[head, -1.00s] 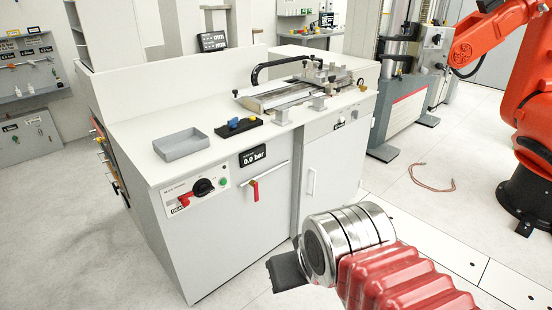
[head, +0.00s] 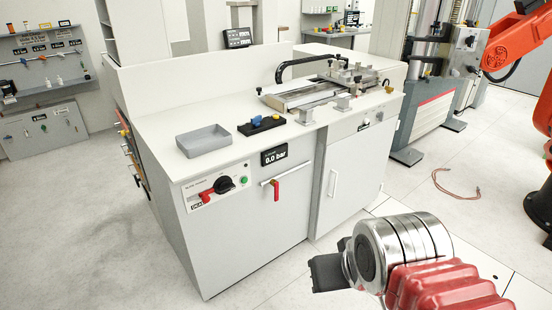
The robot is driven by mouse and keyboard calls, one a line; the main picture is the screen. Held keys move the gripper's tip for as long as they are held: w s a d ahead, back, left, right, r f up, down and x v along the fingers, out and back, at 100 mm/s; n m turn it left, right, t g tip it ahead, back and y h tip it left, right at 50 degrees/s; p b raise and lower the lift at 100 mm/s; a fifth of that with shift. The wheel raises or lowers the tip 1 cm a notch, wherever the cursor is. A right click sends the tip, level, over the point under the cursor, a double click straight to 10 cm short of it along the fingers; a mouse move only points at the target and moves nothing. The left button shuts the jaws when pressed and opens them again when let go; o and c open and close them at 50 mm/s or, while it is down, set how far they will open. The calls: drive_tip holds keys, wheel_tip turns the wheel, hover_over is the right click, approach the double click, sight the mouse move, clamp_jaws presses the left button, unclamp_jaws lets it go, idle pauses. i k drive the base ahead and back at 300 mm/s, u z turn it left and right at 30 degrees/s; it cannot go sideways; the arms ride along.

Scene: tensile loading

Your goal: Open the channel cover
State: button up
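A metal channel fixture (head: 312,96) lies on top of the light grey bench (head: 165,105). A black curved bar (head: 308,62) arches over its back; I cannot tell for certain which part is the cover, and I see no clearly raised lid. My gripper (head: 328,272) is at the lower right, in front of the bench and apart from the fixture. Only a dark part of it shows beyond my silver wrist and red bellows. Its fingers cannot be made out, and I see nothing held.
A grey tray (head: 204,141) and a black holder with blue and yellow parts (head: 262,124) stand on the bench. A red-handled valve (head: 276,190) and a control panel (head: 217,187) are on its front. An orange robot arm (head: 520,45) stands at right. Floor at left is clear.

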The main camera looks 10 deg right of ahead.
sight(297, 85)
drive_tip(key=i, duration=1)
